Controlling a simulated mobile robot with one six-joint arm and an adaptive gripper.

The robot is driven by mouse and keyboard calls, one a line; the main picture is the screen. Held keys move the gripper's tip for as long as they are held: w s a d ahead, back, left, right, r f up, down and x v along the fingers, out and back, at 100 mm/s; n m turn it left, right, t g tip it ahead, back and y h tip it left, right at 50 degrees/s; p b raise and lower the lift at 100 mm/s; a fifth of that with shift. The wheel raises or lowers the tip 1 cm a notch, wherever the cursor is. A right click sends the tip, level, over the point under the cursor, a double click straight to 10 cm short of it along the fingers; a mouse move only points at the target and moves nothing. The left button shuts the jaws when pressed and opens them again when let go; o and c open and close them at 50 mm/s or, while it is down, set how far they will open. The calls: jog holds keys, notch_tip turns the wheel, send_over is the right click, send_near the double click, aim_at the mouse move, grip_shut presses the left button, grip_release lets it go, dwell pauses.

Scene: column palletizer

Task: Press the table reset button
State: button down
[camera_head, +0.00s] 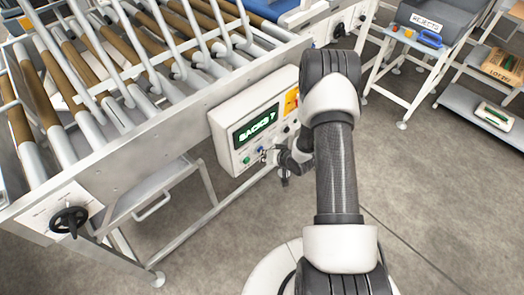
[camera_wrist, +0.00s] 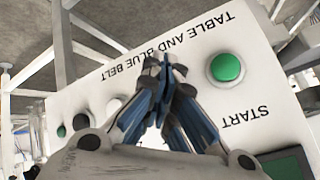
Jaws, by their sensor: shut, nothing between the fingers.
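The control panel (camera_head: 238,128) hangs on the side of the roller table, with a lit display reading "SACKS 7". In the wrist view the panel (camera_wrist: 195,40) appears upside down, lettered "TABLE AND BLUE BELT". A green button (camera_wrist: 226,68) labelled "START" stands right of my fingertips. A pale button (camera_wrist: 115,107) and a black button (camera_wrist: 80,122) lie to their left. No reset label is readable; my fingers hide part of the button row. My gripper (camera_wrist: 165,68) is shut and empty, its tips at the panel face; contact is unclear. It also shows at the panel's lower edge (camera_head: 266,157).
The roller table (camera_head: 105,75) fills the left, with a black handwheel (camera_head: 69,220) at its near corner. A rejects bin (camera_head: 432,20) on a stand and a shelf (camera_head: 485,118) stand at the upper right. Open grey floor lies below the panel.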

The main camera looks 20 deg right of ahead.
jog(key=shift+s, duration=0.1)
dwell(0.3)
jog(key=shift+s+d, duration=0.35)
jog(key=shift+s, duration=0.4)
jog(key=shift+s, duration=0.1)
jog(key=s, duration=0.1)
jog(key=s+d, duration=0.1)
jog(key=s, duration=0.2)
jog(key=shift+s+d+p, duration=0.25)
jog(key=shift+d+p, duration=0.05)
jog(key=shift+r, duration=0.1)
dwell(0.4)
